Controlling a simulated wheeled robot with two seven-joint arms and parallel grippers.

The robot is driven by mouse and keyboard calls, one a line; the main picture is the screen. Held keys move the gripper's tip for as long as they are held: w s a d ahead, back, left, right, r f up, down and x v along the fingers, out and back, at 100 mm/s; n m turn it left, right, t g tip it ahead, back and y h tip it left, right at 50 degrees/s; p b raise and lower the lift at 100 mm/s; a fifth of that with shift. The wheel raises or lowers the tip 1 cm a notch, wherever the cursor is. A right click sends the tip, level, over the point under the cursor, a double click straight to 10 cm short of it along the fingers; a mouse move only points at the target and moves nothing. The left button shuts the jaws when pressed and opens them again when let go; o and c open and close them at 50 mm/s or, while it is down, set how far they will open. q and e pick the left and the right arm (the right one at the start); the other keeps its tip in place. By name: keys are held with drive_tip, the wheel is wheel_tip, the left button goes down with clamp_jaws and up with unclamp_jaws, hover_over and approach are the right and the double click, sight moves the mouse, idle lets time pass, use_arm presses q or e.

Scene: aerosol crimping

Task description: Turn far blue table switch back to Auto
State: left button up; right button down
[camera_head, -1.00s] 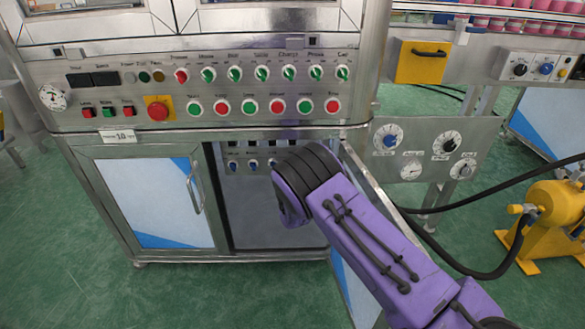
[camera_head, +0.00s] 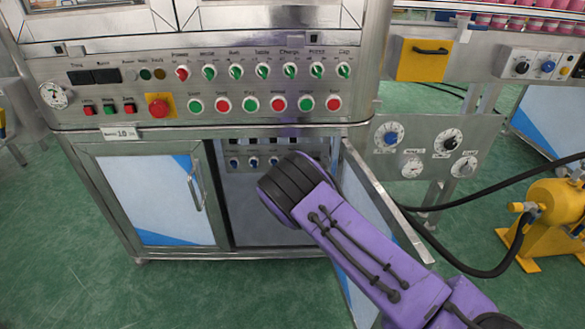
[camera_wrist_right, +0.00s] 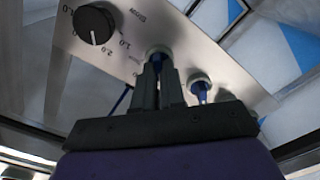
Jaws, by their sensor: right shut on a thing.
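A row of small blue switches (camera_head: 253,162) is on a grey panel inside the open cabinet in the head view. In the right wrist view, my right gripper (camera_wrist_right: 158,78) is closed around a blue switch (camera_wrist_right: 157,54) on a metal plate (camera_wrist_right: 180,35). The fingers hide much of that switch, and its pointer setting cannot be read. A second blue switch (camera_wrist_right: 201,90) stands just to its right, apart from the fingers. In the head view my purple right arm hides the right gripper and part of the cabinet opening. My left gripper is not in view.
A black dial (camera_wrist_right: 94,22) with printed numbers is left of the gripped switch. The open cabinet door (camera_head: 375,205) stands beside my right arm. Above is a panel of coloured buttons (camera_head: 249,105). A side panel (camera_head: 440,135) with dials is at the right.

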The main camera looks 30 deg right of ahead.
drive_tip(key=shift+a, duration=0.1)
drive_tip(key=c, duration=1.2)
unclamp_jaws()
drive_tip(key=p+v, duration=0.2)
drive_tip(key=v, duration=0.8)
drive_tip(key=shift+s+a, duration=0.1)
drive_tip(key=shift+s, duration=0.1)
